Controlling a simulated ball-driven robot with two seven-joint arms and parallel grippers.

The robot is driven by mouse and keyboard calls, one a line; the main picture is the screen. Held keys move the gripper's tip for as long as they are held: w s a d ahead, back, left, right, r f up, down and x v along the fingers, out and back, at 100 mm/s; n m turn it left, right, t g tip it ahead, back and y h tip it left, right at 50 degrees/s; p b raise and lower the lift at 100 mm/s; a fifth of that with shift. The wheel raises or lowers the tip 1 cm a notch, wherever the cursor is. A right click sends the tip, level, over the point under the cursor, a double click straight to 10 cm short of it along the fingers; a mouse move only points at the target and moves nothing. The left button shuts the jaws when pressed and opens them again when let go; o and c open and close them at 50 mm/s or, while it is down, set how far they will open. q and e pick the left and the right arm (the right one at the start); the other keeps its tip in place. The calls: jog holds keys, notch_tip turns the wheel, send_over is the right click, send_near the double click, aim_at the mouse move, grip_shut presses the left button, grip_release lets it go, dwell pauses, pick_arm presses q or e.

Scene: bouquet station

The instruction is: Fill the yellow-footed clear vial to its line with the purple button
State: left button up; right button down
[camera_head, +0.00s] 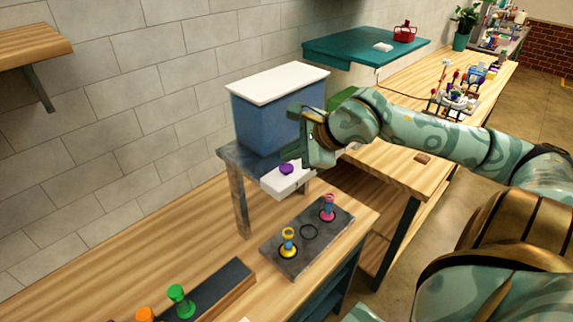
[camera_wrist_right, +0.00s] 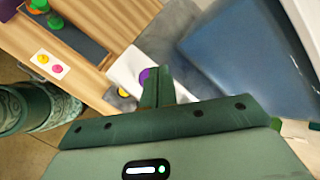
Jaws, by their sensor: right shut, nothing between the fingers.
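The yellow-footed clear vial (camera_head: 288,242) stands upright in a ring on the dark slab (camera_head: 275,258); its fill level is too small to read. A yellow part beside the white block shows in the right wrist view (camera_wrist_right: 122,92). The purple button (camera_head: 286,169) sits on top of the white block (camera_head: 272,183) below the blue tank; in the right wrist view the button (camera_wrist_right: 146,75) is partly hidden by my fingers. My right gripper (camera_head: 292,153) is shut and empty, its tips close over the button; I cannot tell whether they touch. My left gripper is out of view.
A pink-footed vial (camera_head: 327,208) stands at the slab's far end, with an empty ring between. The blue tank (camera_head: 268,118) with a white lid stands on a grey stand (camera_head: 241,200). A green piece (camera_head: 180,300) stands on a black strip at the near left.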

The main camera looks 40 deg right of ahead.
aim_at(291, 169)
jog(key=shift+r+p, duration=1.2)
jog(key=shift+r, duration=1.25)
dwell(1.2)
